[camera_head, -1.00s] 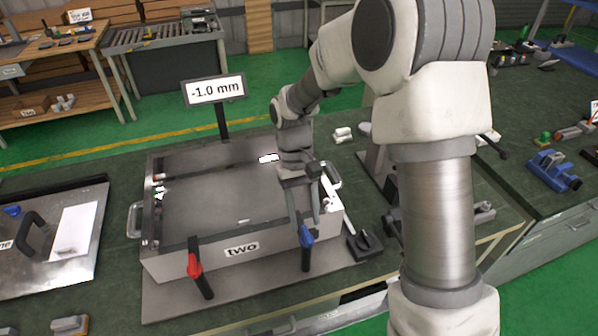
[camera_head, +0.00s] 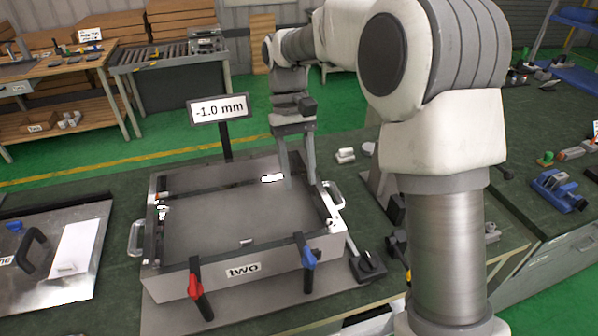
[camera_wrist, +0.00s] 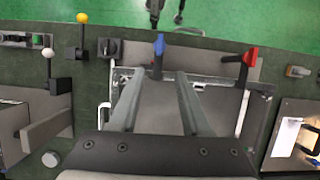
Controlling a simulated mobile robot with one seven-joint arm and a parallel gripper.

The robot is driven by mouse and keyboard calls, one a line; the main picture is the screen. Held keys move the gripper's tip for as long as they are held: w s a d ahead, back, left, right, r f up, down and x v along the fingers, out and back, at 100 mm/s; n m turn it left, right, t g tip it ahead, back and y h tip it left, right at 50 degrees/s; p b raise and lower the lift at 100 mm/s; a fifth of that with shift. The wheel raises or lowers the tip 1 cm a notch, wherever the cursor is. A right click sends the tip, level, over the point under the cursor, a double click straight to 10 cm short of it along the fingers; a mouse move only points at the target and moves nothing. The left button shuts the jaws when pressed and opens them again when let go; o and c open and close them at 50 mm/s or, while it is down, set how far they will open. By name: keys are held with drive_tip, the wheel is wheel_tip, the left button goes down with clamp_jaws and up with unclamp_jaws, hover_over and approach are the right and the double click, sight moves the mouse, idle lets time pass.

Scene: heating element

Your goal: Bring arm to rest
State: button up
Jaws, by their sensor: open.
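My gripper (camera_head: 298,182) is open and empty, pointing down above the right back part of the metal box marked "two" (camera_head: 240,270). In the wrist view its two long fingers (camera_wrist: 158,100) stand well apart with nothing between them, over the box's grey inside (camera_wrist: 213,100). My arm is raised and bent above the bench. The box is open on top, with a blue-handled clamp (camera_head: 308,255) and a red-handled clamp (camera_head: 195,285) on its front side.
A sign reading "-1.0 mm" (camera_head: 218,109) stands behind the box. A metal plate with a black handle (camera_head: 62,245) lies at left. A black switch block (camera_head: 367,266) sits right of the box. Other benches (camera_head: 60,80) stand beyond the green floor.

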drive_tip(key=s+d+r+m+t, duration=0.1)
drive_tip(key=s+d+r+t, duration=0.3)
drive_tip(key=s+d+r, duration=0.35)
drive_tip(key=s+d+m+t, duration=0.1)
drive_tip(key=s+d+t, duration=0.1)
drive_tip(key=s, duration=0.4)
drive_tip(key=s+d+f+m+t+y, duration=0.1)
drive_tip(key=s+d+t, duration=0.2)
drive_tip(key=s, duration=0.3)
drive_tip(key=shift+d+t, duration=0.3)
drive_tip(key=shift+t, duration=0.1)
drive_tip(key=shift+d+m, duration=0.1)
drive_tip(key=shift+m, duration=0.2)
